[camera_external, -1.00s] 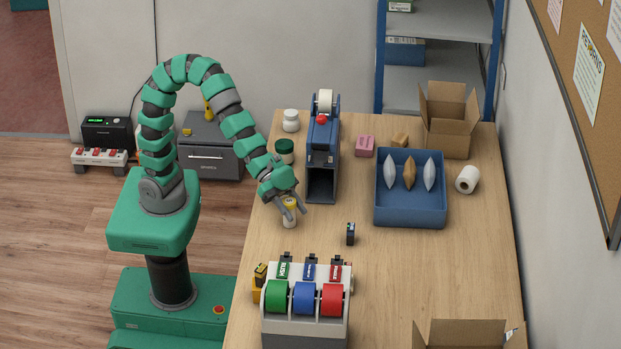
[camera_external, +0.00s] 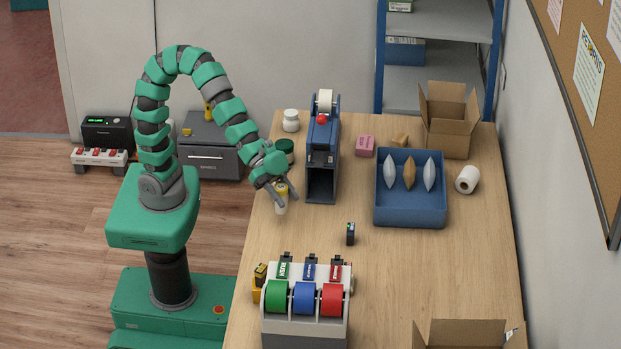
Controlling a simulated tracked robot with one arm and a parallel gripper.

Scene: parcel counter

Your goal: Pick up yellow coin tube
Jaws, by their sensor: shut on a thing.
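The coin tube (camera_external: 281,205) is a small pale cylinder with a yellow upper part. It is upright between the fingers of my gripper (camera_external: 282,193) near the left edge of the counter. My gripper is shut on it, with its upper part partly hidden by the fingers. The tube appears raised a little above the counter, though the exact gap is hard to tell.
A rack of coloured rolls (camera_external: 305,325) is in front. A small dark item (camera_external: 350,234), a blue tray (camera_external: 410,216) and an open box (camera_external: 448,140) lie right.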

